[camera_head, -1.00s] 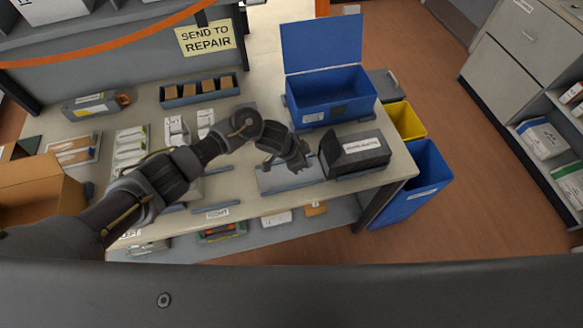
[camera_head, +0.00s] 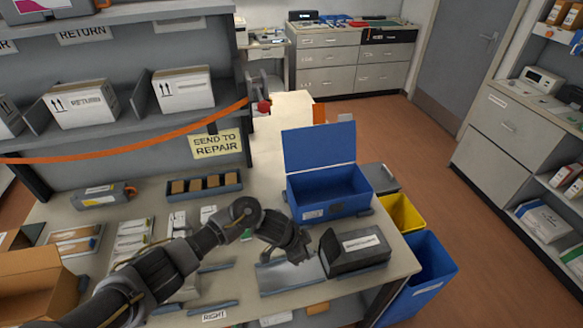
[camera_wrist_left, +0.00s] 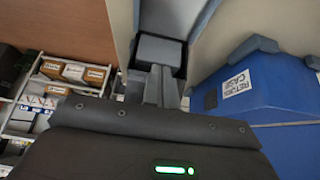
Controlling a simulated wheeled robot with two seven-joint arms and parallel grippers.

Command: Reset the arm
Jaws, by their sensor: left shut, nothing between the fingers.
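My left arm reaches from the lower left across the bench (camera_head: 225,285) in the head view. My left gripper (camera_head: 298,249) is over the grey plate (camera_head: 290,277), left of a dark box with a white label (camera_head: 355,256) and in front of the open blue bin (camera_head: 328,192). In the left wrist view, the closed fingers (camera_wrist_left: 160,85) show at the centre with nothing between them. The blue bin (camera_wrist_left: 265,92) is at the right there. Whether the fingers touch the plate is hard to tell. My right gripper is not in view.
An open cardboard box (camera_head: 38,290) stands at the left. Several white packs and a dark tray of brown blocks (camera_head: 204,186) lie on the bench. A yellow bin (camera_head: 401,212) and a blue bin (camera_head: 425,272) stand right of it. Floor is free further right.

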